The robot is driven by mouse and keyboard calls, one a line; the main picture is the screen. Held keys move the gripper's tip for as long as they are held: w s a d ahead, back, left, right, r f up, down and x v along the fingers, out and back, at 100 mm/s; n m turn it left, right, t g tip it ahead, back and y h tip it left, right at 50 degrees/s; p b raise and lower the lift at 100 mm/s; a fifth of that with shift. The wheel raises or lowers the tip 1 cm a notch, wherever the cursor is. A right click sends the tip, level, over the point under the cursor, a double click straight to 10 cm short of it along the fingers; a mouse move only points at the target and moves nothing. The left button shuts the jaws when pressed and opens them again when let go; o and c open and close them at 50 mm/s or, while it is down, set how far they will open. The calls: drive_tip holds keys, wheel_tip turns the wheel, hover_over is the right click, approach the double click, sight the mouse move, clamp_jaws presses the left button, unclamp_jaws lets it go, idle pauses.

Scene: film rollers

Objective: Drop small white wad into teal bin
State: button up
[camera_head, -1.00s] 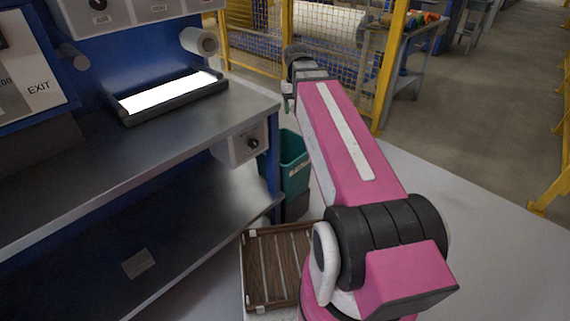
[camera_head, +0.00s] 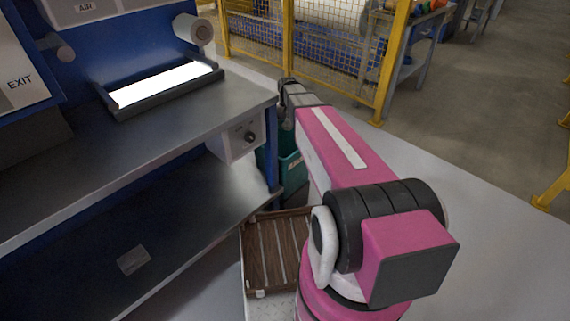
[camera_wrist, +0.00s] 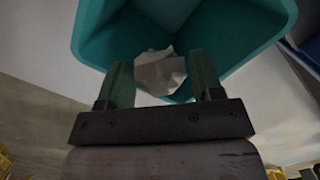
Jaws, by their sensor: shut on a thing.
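The teal bin (camera_head: 293,170) stands on the floor beside the right end of the workbench, partly hidden by my arm in the head view. In the wrist view the bin's rim and inner walls (camera_wrist: 240,35) spread around and beyond my fingers. My gripper (camera_wrist: 163,82) is shut on the small white wad (camera_wrist: 160,72), which sits between the two green fingers. The wad appears against the bin's opening; I cannot tell how deep it is. In the head view the fingers and wad are hidden behind the arm's end.
A steel workbench (camera_head: 190,122) with a lower shelf (camera_head: 150,235) fills the left. A control box (camera_head: 243,136) juts near the bin. A brown slatted tray (camera_head: 272,250) lies by my arm's base. A yellow mesh fence (camera_head: 330,50) stands behind.

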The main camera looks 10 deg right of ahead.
wheel_tip(320, 180, down, 6)
drive_tip(key=shift+r, duration=0.15)
idle(0.4)
drive_tip(key=o, duration=1)
drive_tip(key=r, duration=0.7)
drive_tip(key=w+r, duration=0.1)
drive_tip(key=r, duration=0.2)
drive_tip(key=shift+w+d+r, duration=0.1)
drive_tip(key=shift+r, duration=0.3)
